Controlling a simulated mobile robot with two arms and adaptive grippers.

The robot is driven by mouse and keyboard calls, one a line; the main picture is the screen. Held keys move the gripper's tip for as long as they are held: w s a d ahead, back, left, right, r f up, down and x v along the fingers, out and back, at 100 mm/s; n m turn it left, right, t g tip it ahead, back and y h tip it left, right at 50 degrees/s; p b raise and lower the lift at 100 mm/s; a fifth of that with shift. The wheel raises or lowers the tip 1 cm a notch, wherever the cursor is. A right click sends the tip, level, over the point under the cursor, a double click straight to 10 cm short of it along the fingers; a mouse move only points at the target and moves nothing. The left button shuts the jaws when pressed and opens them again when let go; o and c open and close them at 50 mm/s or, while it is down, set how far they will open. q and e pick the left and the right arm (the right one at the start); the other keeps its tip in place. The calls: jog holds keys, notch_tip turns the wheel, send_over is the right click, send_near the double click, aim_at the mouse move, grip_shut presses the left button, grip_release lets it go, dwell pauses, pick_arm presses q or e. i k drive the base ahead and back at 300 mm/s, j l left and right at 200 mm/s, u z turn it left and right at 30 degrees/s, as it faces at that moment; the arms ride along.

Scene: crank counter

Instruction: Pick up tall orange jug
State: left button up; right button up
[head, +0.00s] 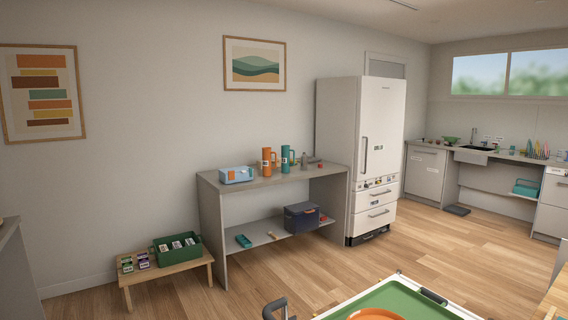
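The tall orange jug (266,161) stands upright on the grey counter (210,181) against the back wall. A tall teal jug (285,159) stands close beside it on the right. Both are far off across the room. Neither of my grippers shows in the head view.
A blue box-like appliance (236,175) sits left of the jug; a low wooden bench (166,275) with a green crate (186,260) stands left of the counter. A white fridge (360,145) is on the right. A green tray (395,301) is nearby in front. Floor between is clear.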

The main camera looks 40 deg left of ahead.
aim_at(267, 151)
jog(key=i+j+u, duration=0.2)
jog(key=j+u, duration=0.25)
jog(key=i+j+u, duration=0.25)
jog(key=u, duration=0.15)
jog(key=i+j+u, duration=0.3)
jog(key=u, duration=0.15)
jog(key=i+j+u, duration=0.15)
jog(key=i+u, duration=0.55)
jog(key=u, duration=0.15)
jog(key=i+z, duration=0.3)
jog(key=i, duration=0.2)
jog(key=i+j+z, duration=0.1)
jog(key=i+z, duration=0.15)
jog(key=i, duration=0.25)
jog(key=i+j+z, duration=0.3)
jog(key=i, duration=0.2)
jog(key=i+z, duration=0.25)
jog(key=i+j+z, duration=0.1)
jog(key=i+z, duration=0.2)
jog(key=i, duration=0.2)
